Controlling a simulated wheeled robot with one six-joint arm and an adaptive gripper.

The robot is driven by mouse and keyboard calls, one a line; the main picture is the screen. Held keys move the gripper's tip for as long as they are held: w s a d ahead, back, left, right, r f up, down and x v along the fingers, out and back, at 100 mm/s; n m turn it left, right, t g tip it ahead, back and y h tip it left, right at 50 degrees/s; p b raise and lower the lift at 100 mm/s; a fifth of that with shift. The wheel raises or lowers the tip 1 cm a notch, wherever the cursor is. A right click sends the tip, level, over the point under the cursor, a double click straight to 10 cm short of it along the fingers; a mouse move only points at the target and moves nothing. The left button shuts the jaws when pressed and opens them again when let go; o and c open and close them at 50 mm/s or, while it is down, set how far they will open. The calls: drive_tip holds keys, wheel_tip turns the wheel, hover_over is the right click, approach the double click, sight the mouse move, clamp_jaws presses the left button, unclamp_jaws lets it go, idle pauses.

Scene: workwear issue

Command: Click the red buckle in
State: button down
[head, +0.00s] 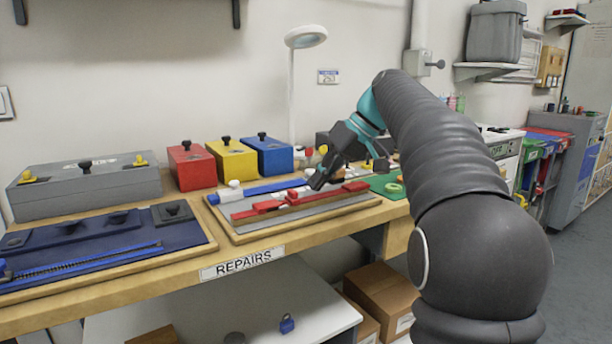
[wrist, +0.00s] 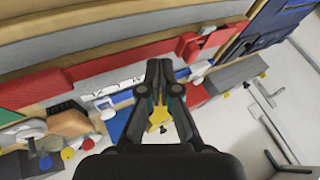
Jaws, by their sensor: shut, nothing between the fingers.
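The red buckle (head: 268,206) lies with its red strap on a board on the bench, in front of a white strap and a blue strap (head: 262,188). In the wrist view a blocky red buckle part (wrist: 192,46) is right of my fingers, and a flat red strap piece (wrist: 95,66) runs off to the left. My gripper (head: 318,184) is above the right part of the red strap, fingers pointing down, shut and empty. In the wrist view my gripper (wrist: 160,70) covers the middle, so I cannot tell whether the buckle halves are joined.
Red (head: 192,167), yellow (head: 232,161) and blue (head: 269,156) boxes stand behind the board. A grey case (head: 85,190) and a dark blue zipper panel (head: 80,243) are at the left. A lamp (head: 305,38) stands behind. A green mat (head: 385,186) lies at the right.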

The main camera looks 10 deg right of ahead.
drive_tip(key=v, duration=0.9)
drive_tip(key=m+h, duration=0.2)
approach(292, 197)
drive_tip(key=s+d+f, duration=0.2)
drive_tip(key=s, duration=0.1)
drive_tip(key=s+a+f+m+t+h, duration=0.1)
drive_tip(key=s+a+f+m, duration=0.1)
drive_tip(key=s+f, duration=0.35)
drive_tip(key=s+f+m+t+h, duration=0.15)
drive_tip(key=s+f+h, duration=0.25)
drive_tip(key=s+f, duration=1.45)
drive_tip(key=w+r+n+g+y, duration=0.1)
drive_tip(key=w+r+y, duration=0.2)
drive_tip(key=w+r, duration=1.5)
drive_tip(key=w+d+r+n+g+y, duration=0.2)
drive_tip(key=w+d+r+n+y, duration=0.25)
drive_tip(key=w+d+r, duration=0.6)
drive_tip(key=shift+t+h, duration=0.25)
drive_tip(key=x, duration=0.3)
drive_tip(key=b+x, duration=0.1)
drive_tip(key=x, duration=0.3)
drive_tip(key=b+x, duration=0.1)
drive_tip(key=x, duration=0.3)
drive_tip(key=shift+w+a, duration=0.3)
drive_tip(key=shift+w, duration=0.05)
drive_tip(key=a, duration=0.3)
drive_tip(key=shift+s+f, duration=0.2)
drive_tip(key=shift+s, duration=0.15)
drive_tip(key=shift+s+a, duration=0.15)
drive_tip(key=shift+a, duration=0.5)
